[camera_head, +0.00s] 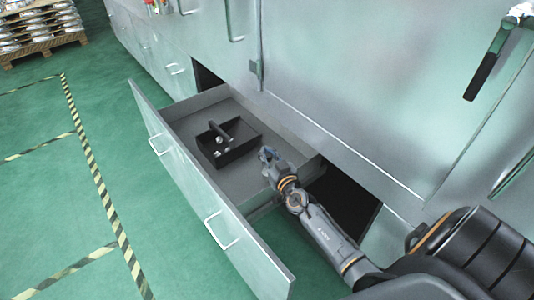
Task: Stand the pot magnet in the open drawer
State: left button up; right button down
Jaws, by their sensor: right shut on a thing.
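The open drawer (183,178) juts out from the grey metal cabinet, and its inside shows from above. My right gripper (266,156) reaches in from the lower right and is over the drawer's right part, to the right of a black tray. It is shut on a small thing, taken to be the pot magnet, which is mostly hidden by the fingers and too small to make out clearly. I cannot tell whether it touches the drawer floor. My left gripper is not in view.
The black tray (246,149) with a bar handle lies in the drawer and holds a few small shiny pieces. Bare drawer floor surrounds it. A dark opening (343,205) is right of the drawer. A pallet (42,45) with stacked goods stands far left on the green floor.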

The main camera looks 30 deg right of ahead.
jog(key=shift+f, duration=0.15)
jog(key=c, duration=1.2)
grip_release()
